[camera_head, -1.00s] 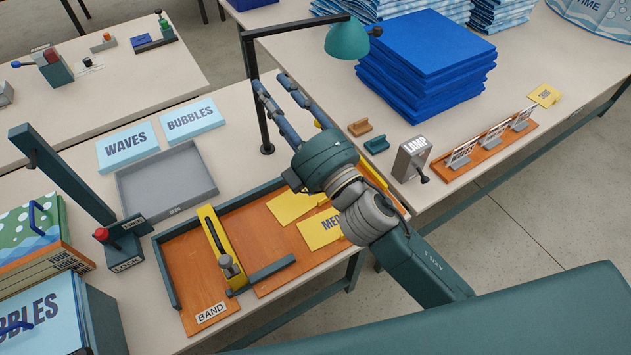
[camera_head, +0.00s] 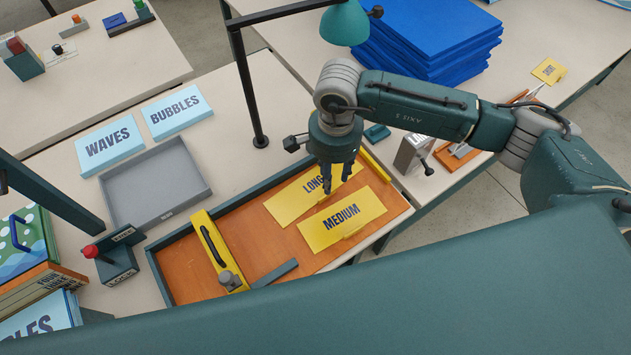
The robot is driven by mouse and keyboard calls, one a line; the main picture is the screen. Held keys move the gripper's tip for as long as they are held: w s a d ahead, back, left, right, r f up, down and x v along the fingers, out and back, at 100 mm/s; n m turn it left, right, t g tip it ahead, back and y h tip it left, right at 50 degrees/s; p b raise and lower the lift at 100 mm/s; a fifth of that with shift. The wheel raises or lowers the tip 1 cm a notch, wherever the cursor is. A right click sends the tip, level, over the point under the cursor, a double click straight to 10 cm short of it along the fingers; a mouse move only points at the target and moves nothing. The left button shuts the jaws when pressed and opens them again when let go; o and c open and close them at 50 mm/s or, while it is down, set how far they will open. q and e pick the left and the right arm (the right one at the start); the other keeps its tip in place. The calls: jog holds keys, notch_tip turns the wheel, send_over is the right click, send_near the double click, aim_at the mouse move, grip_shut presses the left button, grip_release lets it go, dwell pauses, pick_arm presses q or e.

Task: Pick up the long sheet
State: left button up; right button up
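The long sheet (camera_head: 288,205) is a flat yellow piece marked LONG, lying in the orange wooden tray (camera_head: 190,272). A shorter yellow sheet marked MEDIUM (camera_head: 318,233) lies in front of it. My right gripper (camera_head: 337,188) points down over the right part of the long sheet and hides the end of its lettering. Its two fingers are a little apart, with yellow showing between them. I cannot tell whether the fingertips touch the sheet. My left gripper is out of view.
A yellow bar with a black handle (camera_head: 212,245) crosses the tray at left. A black lamp post (camera_head: 250,100) with a green shade (camera_head: 345,32) stands behind my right gripper. An empty grey tray (camera_head: 120,200), WAVES (camera_head: 92,158) and BUBBLES (camera_head: 160,122) blocks lie to the left.

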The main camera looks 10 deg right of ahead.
notch_tip(320, 180, down, 3)
jog(key=shift+r, duration=0.1)
jog(key=p, duration=0.3)
send_over(328, 199)
notch_tip(328, 199, down, 4)
jog(key=shift+f, duration=0.7)
grip_shut()
